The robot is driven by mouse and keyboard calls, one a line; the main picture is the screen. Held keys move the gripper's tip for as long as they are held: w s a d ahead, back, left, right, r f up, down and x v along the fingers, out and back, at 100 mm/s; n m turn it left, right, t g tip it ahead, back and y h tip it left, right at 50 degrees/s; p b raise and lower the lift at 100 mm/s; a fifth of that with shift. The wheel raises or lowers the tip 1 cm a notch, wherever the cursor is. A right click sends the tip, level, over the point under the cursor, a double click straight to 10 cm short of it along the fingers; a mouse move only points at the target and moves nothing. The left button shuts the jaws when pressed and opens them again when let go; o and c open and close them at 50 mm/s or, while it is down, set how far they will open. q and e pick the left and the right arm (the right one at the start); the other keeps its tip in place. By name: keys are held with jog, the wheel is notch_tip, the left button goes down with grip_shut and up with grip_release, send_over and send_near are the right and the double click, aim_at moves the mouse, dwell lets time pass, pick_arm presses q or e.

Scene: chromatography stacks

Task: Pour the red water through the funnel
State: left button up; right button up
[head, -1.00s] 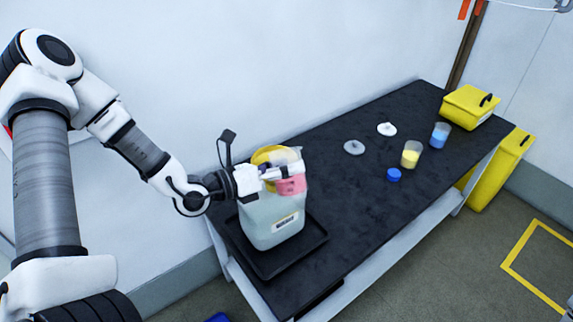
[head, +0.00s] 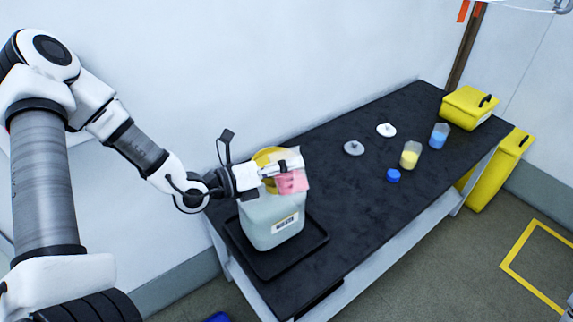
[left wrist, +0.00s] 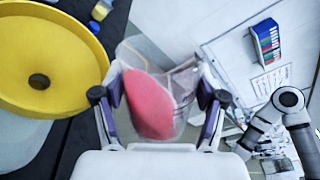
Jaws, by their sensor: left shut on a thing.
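My left gripper (head: 285,168) is shut on a clear beaker of red water (head: 292,183). In the left wrist view the beaker (left wrist: 152,103) sits between the two fingers, and the red liquid surface lies slanted in it. The yellow funnel (head: 264,157) is on the mouth of a large pale jug (head: 270,215) with a label. The beaker is beside the funnel, to its right in the head view, and partly hides it. The left wrist view shows the funnel (left wrist: 60,55) with its dark centre hole to the left of the beaker. My right gripper is not in view.
The jug stands in a black tray (head: 262,268) on the dark bench. A yellow-liquid beaker (head: 410,155), a blue-liquid beaker (head: 439,136), a blue cap (head: 393,175) and two discs (head: 354,148) (head: 386,130) stand farther right. A yellow box (head: 470,107) is at the far end.

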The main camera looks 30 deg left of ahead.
pick_arm(q)
jog(key=shift+r, duration=0.1)
jog(key=shift+a+n, duration=0.1)
jog(key=shift+n, duration=0.6)
jog(key=shift+w+a+n, duration=0.1)
jog(key=shift+n, duration=0.3)
jog(key=shift+w+a+n+g+h+p, duration=0.1)
jog(key=shift+n+g+h+p, duration=0.1)
jog(key=shift+n, duration=0.35)
jog(key=shift+a+n+g+h+p, duration=0.1)
jog(key=shift+n+p, duration=0.05)
jog(key=shift+n, duration=0.4)
jog(key=shift+w+a+n, duration=0.1)
jog(key=shift+w+n, duration=0.05)
jog(key=shift+n, duration=0.35)
